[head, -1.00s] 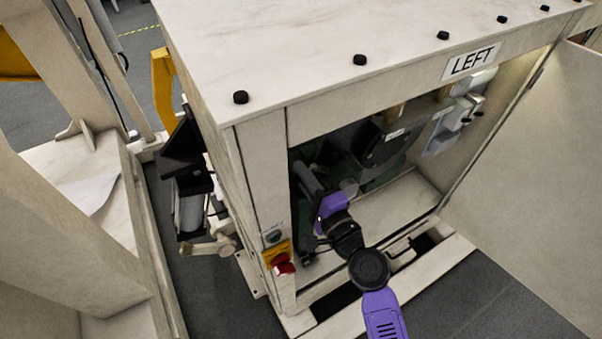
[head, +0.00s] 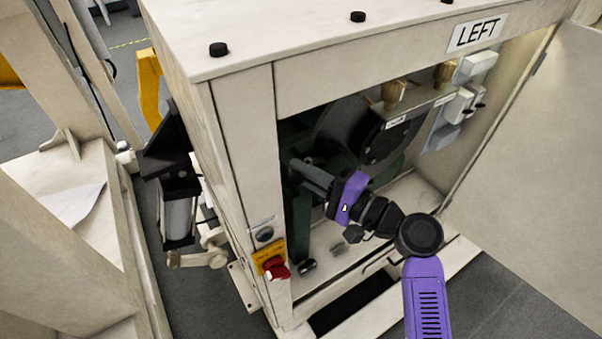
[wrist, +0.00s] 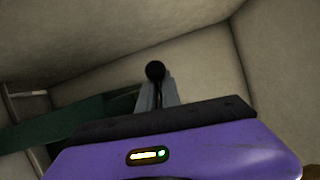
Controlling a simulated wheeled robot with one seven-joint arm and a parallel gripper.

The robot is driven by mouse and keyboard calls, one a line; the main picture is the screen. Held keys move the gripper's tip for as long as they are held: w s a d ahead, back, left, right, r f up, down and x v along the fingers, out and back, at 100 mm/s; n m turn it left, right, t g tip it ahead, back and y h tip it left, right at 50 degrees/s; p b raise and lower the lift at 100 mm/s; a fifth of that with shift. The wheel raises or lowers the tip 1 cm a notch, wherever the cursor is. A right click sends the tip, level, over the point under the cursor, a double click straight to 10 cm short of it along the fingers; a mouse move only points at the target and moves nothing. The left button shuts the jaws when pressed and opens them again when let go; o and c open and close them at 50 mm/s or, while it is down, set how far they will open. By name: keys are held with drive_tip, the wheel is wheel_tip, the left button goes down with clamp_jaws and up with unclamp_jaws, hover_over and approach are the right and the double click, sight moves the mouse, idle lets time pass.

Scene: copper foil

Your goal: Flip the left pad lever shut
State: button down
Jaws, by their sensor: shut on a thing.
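The left pad lever shows in the wrist view as a round black knob (wrist: 155,70) at the tips of my grey fingers. My gripper (wrist: 156,92) is shut on it, its fingers nearly together. In the head view my gripper (head: 298,165) reaches left into the open cabinet marked LEFT, its fingertips beside the dark green frame (head: 301,215). The rest of the lever is hidden by the fingers and the cabinet post, so its angle cannot be told.
The cabinet's front post (head: 250,200) stands close left of my fingers and carries a red switch (head: 276,268). A large black round housing (head: 375,135) is behind my gripper. The open door panel (head: 540,170) stands at right. Brass fittings (head: 394,95) hang above.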

drive_tip(key=shift+s+a, duration=0.3)
drive_tip(key=shift+a, duration=0.1)
drive_tip(key=c, duration=1.5)
unclamp_jaws()
drive_tip(key=shift+c, duration=0.2)
drive_tip(key=shift+d, duration=0.15)
drive_tip(key=shift+d, duration=0.2)
drive_tip(key=b+v, duration=0.1)
drive_tip(key=v, duration=0.6)
drive_tip(key=shift+d, duration=0.15)
drive_tip(key=shift+s, duration=0.15)
